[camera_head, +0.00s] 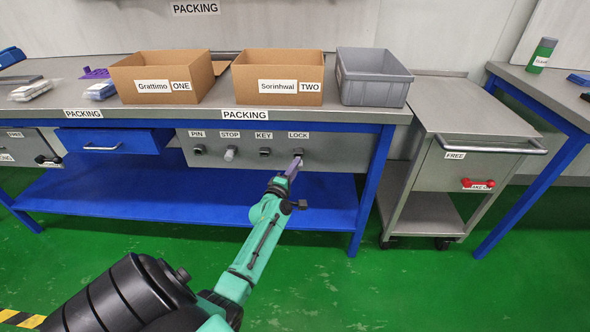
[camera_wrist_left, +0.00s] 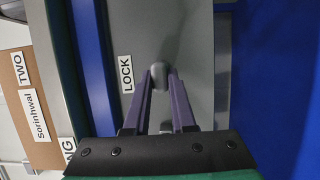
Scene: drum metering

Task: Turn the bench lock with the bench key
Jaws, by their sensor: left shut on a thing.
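The grey front panel of the packing bench (camera_head: 340,150) carries fittings under the labels PIN, STOP, KEY and LOCK. My left gripper (camera_head: 295,165) is at the bench lock (camera_head: 298,153), under the LOCK label. In the left wrist view its purple fingers (camera_wrist_left: 162,78) are shut on a rounded grey piece, which I take to be the bench key (camera_wrist_left: 159,73), against the panel. The fingers hide part of the lock, and I cannot tell how far the key is in or turned. The key holder (camera_head: 265,152) shows as a dark block with no handle standing out. My right gripper is not in view.
A grey knob (camera_head: 230,153) sticks out under STOP. Two cardboard boxes, ONE (camera_head: 160,80) and TWO (camera_head: 278,78), and a grey bin (camera_head: 372,80) stand on the bench top. A grey cart (camera_head: 470,115) stands to the right. The green floor in front is clear.

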